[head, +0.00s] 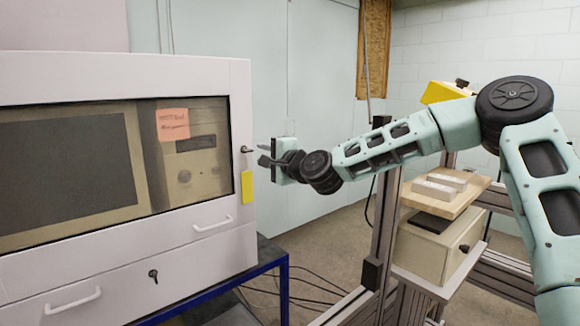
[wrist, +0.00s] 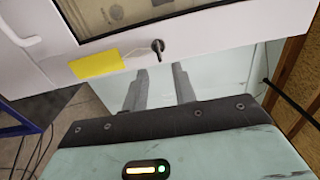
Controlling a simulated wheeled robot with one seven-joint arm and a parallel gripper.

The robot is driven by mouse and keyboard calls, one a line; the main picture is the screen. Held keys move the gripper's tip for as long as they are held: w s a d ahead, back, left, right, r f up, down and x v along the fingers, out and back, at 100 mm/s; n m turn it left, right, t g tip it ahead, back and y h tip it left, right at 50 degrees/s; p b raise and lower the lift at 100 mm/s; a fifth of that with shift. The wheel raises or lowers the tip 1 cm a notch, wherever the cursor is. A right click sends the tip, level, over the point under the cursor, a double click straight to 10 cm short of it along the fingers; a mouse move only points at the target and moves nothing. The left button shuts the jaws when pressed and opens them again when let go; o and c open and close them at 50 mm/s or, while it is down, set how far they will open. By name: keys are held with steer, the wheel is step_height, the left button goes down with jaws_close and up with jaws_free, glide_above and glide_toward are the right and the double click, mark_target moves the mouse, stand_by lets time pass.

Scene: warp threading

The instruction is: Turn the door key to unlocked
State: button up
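The door key (head: 247,150) is a small dark key in the right frame of the white cabinet door (head: 245,105), above a yellow tag (head: 247,187). It lies roughly horizontal in the head view. In the wrist view the key (wrist: 157,47) shows just beyond the fingertips, roughly centred between them, beside the yellow tag (wrist: 97,65). My gripper (head: 262,154) is just right of the key. The wrist view shows its two fingers (wrist: 159,68) apart with nothing between them. The key appears clear of the fingers.
A second dark key (head: 153,276) sits in the drawer front below the door. White handles (head: 212,224) stick out from the cabinet. A bench with a wooden board (head: 445,196) and metal blocks stands at right. The wall behind my gripper is bare.

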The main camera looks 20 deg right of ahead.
steer(key=v, duration=1.2)
steer(key=shift+s+b, duration=0.2)
steer(key=shift+b, duration=0.1)
steer(key=s+a+f+n+g+p, duration=0.2)
steer(key=s+a+f+n+g, duration=1)
steer(key=s+a+f, duration=0.4)
steer(key=s+d+r+n+g+h+p, duration=0.1)
steer(key=s+n, duration=0.4)
steer(key=s, duration=0.5)
steer(key=s+d+r+n+g+h+p, duration=0.2)
steer(key=s+r+n+g+h, duration=0.1)
steer(key=s, duration=0.8)
steer(key=shift+s+d+n+g+h, duration=0.25)
steer(key=shift+n+g+h, duration=0.3)
steer(key=shift+n, duration=0.55)
steer(key=shift+o, duration=0.4)
steer(key=shift+w+a, duration=0.1)
